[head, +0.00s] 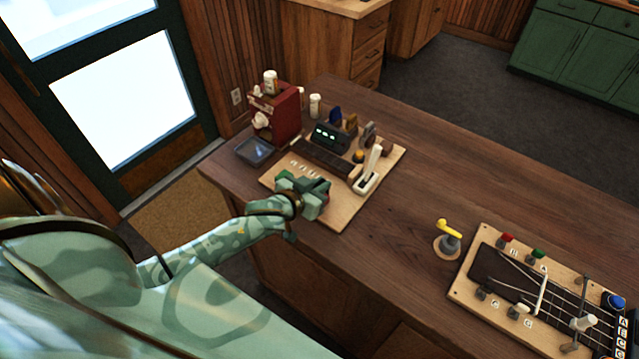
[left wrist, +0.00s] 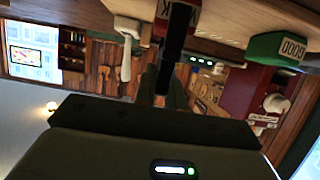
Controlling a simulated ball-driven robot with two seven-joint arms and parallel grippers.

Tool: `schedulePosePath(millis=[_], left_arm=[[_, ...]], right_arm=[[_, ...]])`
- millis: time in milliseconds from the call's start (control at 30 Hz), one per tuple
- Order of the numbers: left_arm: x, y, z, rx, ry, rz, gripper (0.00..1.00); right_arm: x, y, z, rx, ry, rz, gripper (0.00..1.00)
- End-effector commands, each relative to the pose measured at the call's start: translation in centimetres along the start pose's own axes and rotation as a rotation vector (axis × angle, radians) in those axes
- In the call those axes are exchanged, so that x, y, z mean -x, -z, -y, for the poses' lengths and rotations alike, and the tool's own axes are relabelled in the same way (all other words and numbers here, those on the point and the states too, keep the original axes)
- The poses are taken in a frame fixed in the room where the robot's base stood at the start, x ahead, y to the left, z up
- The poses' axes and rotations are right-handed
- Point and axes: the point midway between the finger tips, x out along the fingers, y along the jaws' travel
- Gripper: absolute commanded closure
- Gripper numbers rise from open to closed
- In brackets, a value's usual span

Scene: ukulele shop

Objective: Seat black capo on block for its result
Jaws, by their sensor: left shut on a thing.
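My left gripper (head: 316,197) is over the front edge of the pale wooden board at the table's left. In the left wrist view, which looks upside down, a black bar (left wrist: 178,45) rises from between its fingers; it looks like the black capo. In the head view the gripper hides it. A green block (left wrist: 280,50) lettered GOOD stands to its right in the wrist view. A red block (left wrist: 161,9) with a partly hidden label is just behind the bar. I cannot tell whether bar and block touch. My right gripper is out of view.
The pale board (head: 345,212) also carries a white lever (head: 369,170) and a dark fretboard strip (head: 326,157). A ukulele board (head: 462,290) lies right. The table between is mostly clear.

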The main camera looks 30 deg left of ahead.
Motion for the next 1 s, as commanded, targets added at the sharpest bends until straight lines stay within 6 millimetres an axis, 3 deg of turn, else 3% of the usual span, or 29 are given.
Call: schedulePosePath(millis=[833, 867, 1000], left_arm=[[-0.5, -1.1, 0.0, 0.001, -0.001, -0.001, 1.00], [-0.5, -1.1, 0.0, 0.001, -0.001, -0.001, 0.83], [-0.5, -1.1, 0.0, 0.001, -0.001, -0.001, 0.80]], right_arm=[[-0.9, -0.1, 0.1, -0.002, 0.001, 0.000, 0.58], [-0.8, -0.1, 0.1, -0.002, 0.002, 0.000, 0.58], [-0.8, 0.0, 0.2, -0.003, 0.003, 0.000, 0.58]])
